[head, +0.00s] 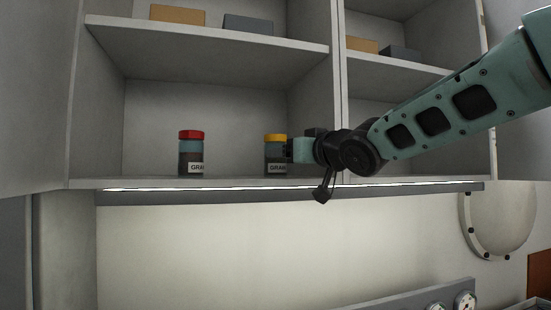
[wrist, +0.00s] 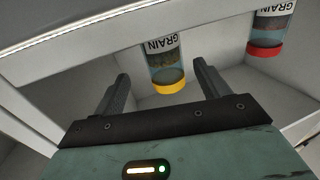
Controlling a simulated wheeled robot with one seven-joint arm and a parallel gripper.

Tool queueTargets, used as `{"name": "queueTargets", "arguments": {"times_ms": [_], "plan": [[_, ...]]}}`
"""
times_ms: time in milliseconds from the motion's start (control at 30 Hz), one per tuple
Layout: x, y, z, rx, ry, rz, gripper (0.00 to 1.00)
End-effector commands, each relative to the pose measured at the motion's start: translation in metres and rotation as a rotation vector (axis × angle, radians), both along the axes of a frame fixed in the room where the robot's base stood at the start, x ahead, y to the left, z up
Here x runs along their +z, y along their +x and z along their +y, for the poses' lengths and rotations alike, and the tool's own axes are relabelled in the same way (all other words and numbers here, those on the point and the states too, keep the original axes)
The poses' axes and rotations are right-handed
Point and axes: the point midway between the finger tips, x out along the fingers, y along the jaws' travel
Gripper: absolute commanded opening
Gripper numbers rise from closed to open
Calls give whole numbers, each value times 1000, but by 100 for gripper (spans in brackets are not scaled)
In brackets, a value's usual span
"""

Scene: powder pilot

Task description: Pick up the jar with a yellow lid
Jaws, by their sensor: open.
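The jar with a yellow lid (head: 275,157) stands upright on the lower shelf in the head view, with a white label on its front. My gripper (head: 291,150) is at its right side, at about the height of its upper half. In the wrist view, which is upside down, the yellow-lidded jar (wrist: 165,68) shows between and beyond the two dark fingers of my gripper (wrist: 160,80). The fingers are open, with a gap on either side of the jar. The far side of the jar is hidden.
A red-lidded jar (head: 191,153) stands on the same shelf to the left, and it also shows in the wrist view (wrist: 268,30). The shelf above (head: 200,38) holds an orange box (head: 177,15) and a grey box (head: 248,24). An upright divider (head: 338,90) is close to my arm.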

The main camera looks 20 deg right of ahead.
Motion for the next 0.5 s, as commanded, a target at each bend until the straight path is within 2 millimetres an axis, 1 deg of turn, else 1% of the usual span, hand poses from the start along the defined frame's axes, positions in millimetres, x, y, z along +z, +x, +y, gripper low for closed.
{"name": "queueTargets", "arguments": {"times_ms": [33,267,500], "plan": [[0,6,1,0,0,2,75],[-1,19,6,0,0,2,75],[-3,48,19,2,3,4,75]]}}
